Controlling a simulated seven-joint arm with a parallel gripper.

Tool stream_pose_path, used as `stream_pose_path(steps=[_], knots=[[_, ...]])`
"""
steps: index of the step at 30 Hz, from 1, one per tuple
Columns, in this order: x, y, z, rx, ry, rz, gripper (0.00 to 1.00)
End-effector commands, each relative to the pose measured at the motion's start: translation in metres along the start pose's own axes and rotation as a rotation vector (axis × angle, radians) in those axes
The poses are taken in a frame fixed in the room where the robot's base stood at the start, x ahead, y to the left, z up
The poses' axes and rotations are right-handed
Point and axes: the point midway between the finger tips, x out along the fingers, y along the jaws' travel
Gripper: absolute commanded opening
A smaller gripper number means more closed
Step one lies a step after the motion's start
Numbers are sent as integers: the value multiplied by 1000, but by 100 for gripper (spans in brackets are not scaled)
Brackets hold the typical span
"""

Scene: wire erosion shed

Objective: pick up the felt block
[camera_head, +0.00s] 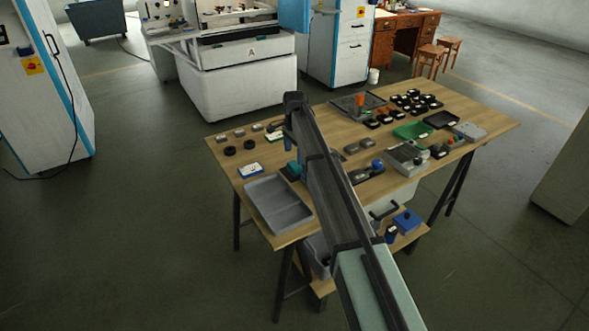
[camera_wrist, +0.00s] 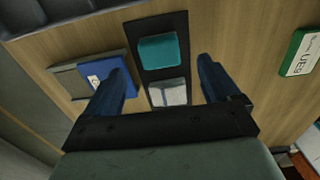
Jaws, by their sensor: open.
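A black two-compartment holder (camera_wrist: 183,40) lies on the wooden table under my gripper. One compartment holds a teal block (camera_wrist: 159,51); the other holds a pale grey block (camera_wrist: 168,93). I cannot tell for sure which is the felt block. In the head view the teal block (camera_head: 295,168) shows beside my arm, and the grey block is not clearly seen. My gripper (camera_wrist: 162,70) is open and empty, its blue fingers on either side of the holder, apart from both blocks. It also shows over the table in the head view (camera_head: 288,143).
A blue-and-white box (camera_wrist: 98,78) lies left of the holder, close to my left finger. A green-and-white box (camera_wrist: 302,55) lies to the right. A grey tray (camera_head: 278,228) sits at the table's near-left edge. Several small parts and a green tray (camera_head: 413,131) stand further right.

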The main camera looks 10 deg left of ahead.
Motion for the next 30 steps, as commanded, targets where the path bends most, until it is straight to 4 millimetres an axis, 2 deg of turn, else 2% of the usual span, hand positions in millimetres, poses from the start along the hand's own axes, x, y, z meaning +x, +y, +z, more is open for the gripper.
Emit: stream_pose_path(steps=[3,11,20,28,30], knots=[[12,0,0,0,0,-1,89],[27,0,0,0,0,0,89],[63,1,0,0,1,-1,89],[67,0,0,0,2,-2,89],[67,0,0,0,2,-2,83]])
